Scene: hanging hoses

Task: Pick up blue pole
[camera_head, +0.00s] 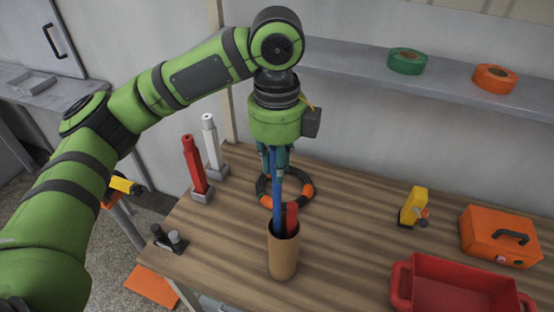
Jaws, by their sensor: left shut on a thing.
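A blue pole (277,205) stands upright, its lower end inside a brown cup (283,258) on the wooden table. A short red piece (292,217) also sticks out of the cup, to the right of the pole. My left gripper (275,170) points straight down above the cup and is shut on the blue pole near its upper part. The bottom of the pole is hidden inside the cup. My right gripper is not in view.
A black and orange ring (302,192) lies behind the cup. Red (196,165) and white (212,140) posts stand at the back left. A red bin (400,285), an orange toolbox (490,245) and a yellow tool (411,203) are on the right. A shelf (360,70) runs behind.

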